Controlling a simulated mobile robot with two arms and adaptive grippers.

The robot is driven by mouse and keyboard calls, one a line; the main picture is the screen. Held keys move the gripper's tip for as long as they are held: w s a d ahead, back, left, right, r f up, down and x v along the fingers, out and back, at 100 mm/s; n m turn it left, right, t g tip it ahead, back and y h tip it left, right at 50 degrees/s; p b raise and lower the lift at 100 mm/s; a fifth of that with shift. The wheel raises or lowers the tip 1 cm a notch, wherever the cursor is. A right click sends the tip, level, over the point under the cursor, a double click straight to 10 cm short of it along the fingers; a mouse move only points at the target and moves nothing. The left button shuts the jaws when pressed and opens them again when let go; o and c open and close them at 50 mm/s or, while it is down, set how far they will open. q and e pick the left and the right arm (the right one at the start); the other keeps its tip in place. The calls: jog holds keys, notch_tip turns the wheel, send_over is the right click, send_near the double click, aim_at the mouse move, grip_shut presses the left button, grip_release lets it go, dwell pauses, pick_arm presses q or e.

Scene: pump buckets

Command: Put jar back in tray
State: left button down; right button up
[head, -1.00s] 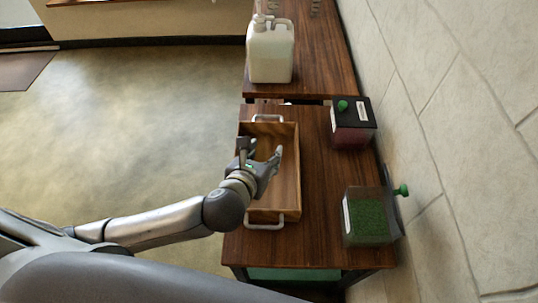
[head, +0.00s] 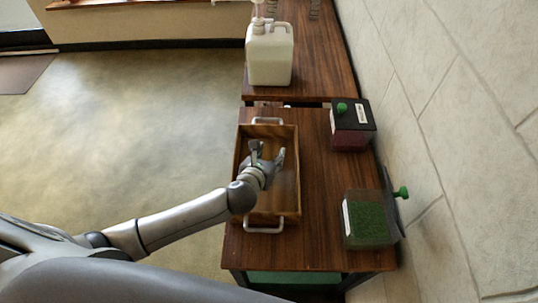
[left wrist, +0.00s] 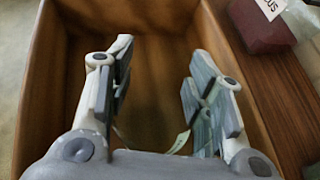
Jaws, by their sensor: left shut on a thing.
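The wooden tray (head: 297,205) with metal handles lies on the near table. Its wooden walls (left wrist: 38,95) also frame the left wrist view. My left gripper (head: 267,153) is over the tray's middle, fingers pointing away from me. In the left wrist view its fingers (left wrist: 158,85) stand apart, shut on a clear, see-through jar (left wrist: 180,142). Only faint edges of the jar show low between the fingers. In the head view the jar cannot be made out, and I cannot tell whether it touches the tray floor. My right gripper is not in view.
A box with a black lid (head: 352,112) and a clear box of green material (head: 368,222) stand right of the tray, near the stone wall (head: 450,120). A white canister (head: 268,58) stands on the far table. The tray's floor looks free.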

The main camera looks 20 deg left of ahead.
pick_arm(q)
jog(key=c, duration=0.7)
grip_release()
jog(key=shift+f, duration=0.1)
jog(key=shift+s+r, duration=0.1)
jog(key=shift+r, duration=0.1)
jog(key=v, duration=1.2)
